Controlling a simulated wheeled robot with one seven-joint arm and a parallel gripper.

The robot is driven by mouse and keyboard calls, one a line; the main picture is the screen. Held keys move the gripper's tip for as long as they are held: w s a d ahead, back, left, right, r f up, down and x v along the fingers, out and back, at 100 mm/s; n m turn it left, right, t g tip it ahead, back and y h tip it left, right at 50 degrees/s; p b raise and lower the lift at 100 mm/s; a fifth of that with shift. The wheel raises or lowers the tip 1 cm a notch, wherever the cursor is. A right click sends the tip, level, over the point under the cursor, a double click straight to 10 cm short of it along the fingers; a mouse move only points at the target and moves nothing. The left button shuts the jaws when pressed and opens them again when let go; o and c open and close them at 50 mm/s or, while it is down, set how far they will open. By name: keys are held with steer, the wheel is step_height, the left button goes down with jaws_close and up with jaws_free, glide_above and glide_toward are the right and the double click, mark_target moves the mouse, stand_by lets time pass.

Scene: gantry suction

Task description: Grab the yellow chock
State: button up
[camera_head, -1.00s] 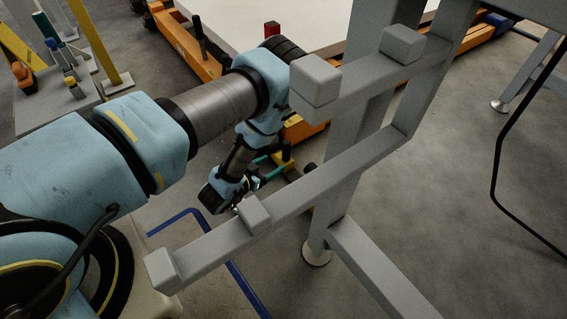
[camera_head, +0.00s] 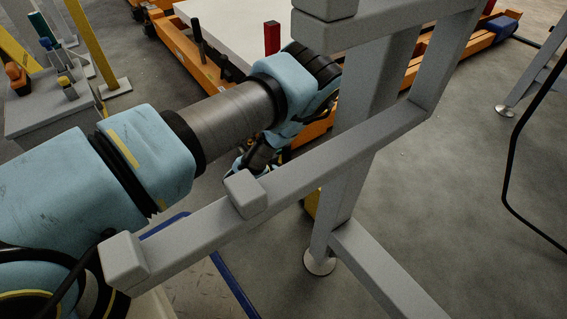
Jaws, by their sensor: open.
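A small patch of yellow (camera_head: 311,203) shows beside the grey post, just under the slanting grey beam. It may be part of the yellow chock, but the beam and post hide the rest, so I cannot tell its shape. My arm reaches from the left, and its light-blue wrist part goes down behind the beam, up and left of the yellow patch. The fingers of my gripper are hidden behind the beam. I cannot see whether they touch anything.
The grey frame's beam (camera_head: 300,180) and post (camera_head: 350,170) stand between the camera and my wrist. An orange pallet jack (camera_head: 196,58) and a white slab (camera_head: 235,35) lie behind. Open floor is at right, where a black cable (camera_head: 507,160) hangs.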

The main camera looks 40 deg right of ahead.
jaws_close()
stand_by(0.4)
stand_by(0.4)
